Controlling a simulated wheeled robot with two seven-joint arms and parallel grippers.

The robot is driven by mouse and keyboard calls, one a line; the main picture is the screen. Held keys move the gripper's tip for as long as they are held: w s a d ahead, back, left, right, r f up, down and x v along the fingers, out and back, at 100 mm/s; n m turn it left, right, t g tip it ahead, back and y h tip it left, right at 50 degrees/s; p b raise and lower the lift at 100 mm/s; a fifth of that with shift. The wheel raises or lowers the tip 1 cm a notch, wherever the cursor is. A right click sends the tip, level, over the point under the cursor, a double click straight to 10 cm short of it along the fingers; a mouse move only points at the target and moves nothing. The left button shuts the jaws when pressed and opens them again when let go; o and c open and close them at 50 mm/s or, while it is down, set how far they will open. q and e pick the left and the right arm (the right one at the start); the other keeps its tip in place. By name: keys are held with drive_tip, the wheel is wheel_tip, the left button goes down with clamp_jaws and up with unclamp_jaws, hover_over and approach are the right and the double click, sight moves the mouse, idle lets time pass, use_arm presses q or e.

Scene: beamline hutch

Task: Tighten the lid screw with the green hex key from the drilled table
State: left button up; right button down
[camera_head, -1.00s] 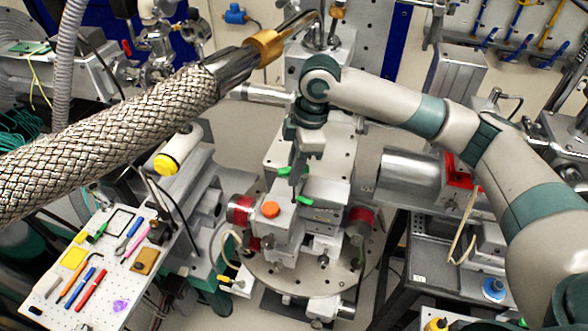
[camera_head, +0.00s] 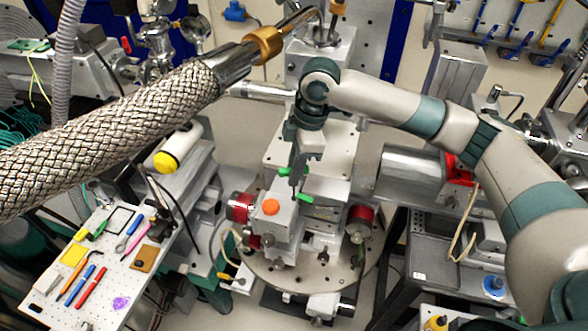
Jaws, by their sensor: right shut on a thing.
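My right gripper (camera_head: 297,186) points down over the stage in the middle of the head view. It is shut on a green piece (camera_head: 304,198), seemingly the green hex key, mostly hidden by the fingers. Just left of it, a pale metal box (camera_head: 284,224) carries an orange cap (camera_head: 271,207). I cannot make out the lid screw or whether the key touches it. The drilled table (camera_head: 190,222) at lower left holds several coloured tools, including a green-handled one (camera_head: 98,230). My left gripper is not in view.
A thick braided hose (camera_head: 110,135) crosses the upper left foreground. Red-ended cylinders (camera_head: 359,217) flank the box on the round perforated plate (camera_head: 330,270). A yellow-capped cylinder (camera_head: 165,160) lies left of the stage.

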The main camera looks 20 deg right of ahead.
drive_tip(key=shift+r, duration=0.1)
drive_tip(key=shift+r+m+p, duration=0.1)
drive_tip(key=shift+m+p, duration=0.6)
drive_tip(key=shift+p, duration=0.4)
drive_tip(key=shift+f+m+t, duration=0.2)
drive_tip(key=shift+m+t, duration=0.2)
drive_tip(key=shift+m, duration=0.9)
drive_tip(key=shift+m, duration=0.9)
drive_tip(key=shift+m+t+h, duration=0.3)
drive_tip(key=shift+m+h, duration=0.1)
drive_tip(key=shift+m, duration=0.7)
